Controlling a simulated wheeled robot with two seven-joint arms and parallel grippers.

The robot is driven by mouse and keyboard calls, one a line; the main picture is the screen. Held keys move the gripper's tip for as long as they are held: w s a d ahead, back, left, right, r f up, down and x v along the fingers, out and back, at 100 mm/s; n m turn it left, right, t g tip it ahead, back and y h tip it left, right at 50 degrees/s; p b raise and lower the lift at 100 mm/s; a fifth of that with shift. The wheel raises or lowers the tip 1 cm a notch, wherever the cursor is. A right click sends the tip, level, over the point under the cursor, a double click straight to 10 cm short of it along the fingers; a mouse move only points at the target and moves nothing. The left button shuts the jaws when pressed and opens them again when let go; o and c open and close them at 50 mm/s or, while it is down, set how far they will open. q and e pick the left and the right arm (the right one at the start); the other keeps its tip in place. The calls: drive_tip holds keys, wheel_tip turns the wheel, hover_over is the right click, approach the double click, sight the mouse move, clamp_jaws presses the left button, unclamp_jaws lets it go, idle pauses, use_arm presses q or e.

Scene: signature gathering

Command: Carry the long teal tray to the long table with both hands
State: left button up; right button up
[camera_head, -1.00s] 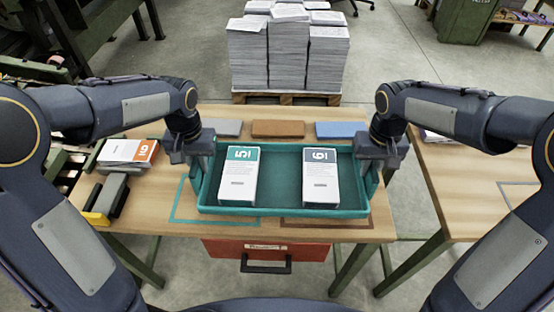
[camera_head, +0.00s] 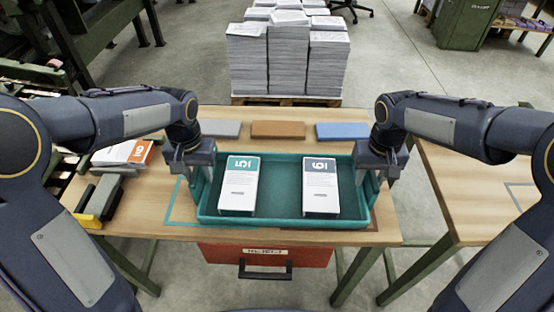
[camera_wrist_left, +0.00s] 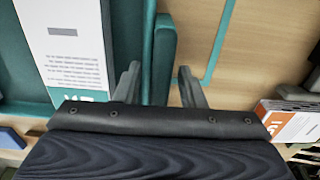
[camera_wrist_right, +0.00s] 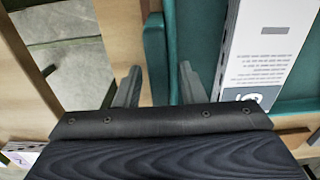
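The long teal tray (camera_head: 285,222) lies lengthwise across a wooden table (camera_head: 150,208) in front of me. In it are two upright-facing white packs, one with a teal band (camera_head: 238,190) and one with a grey band (camera_head: 320,190).
Grey, brown (camera_head: 278,129) and blue (camera_head: 342,130) bars lie behind the tray. An orange-and-white pack (camera_head: 125,152) and a yellow-black device (camera_head: 98,200) stand at left. Paper stacks (camera_head: 288,60) are beyond. Another table (camera_head: 470,190) is at right, past a gap.

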use_arm(q)
wheel_tip(320, 180, up, 12)
drive_tip(key=shift+f, duration=0.1)
use_arm(e)
wheel_tip(320, 180, up, 12)
idle(0.7)
idle(0.3)
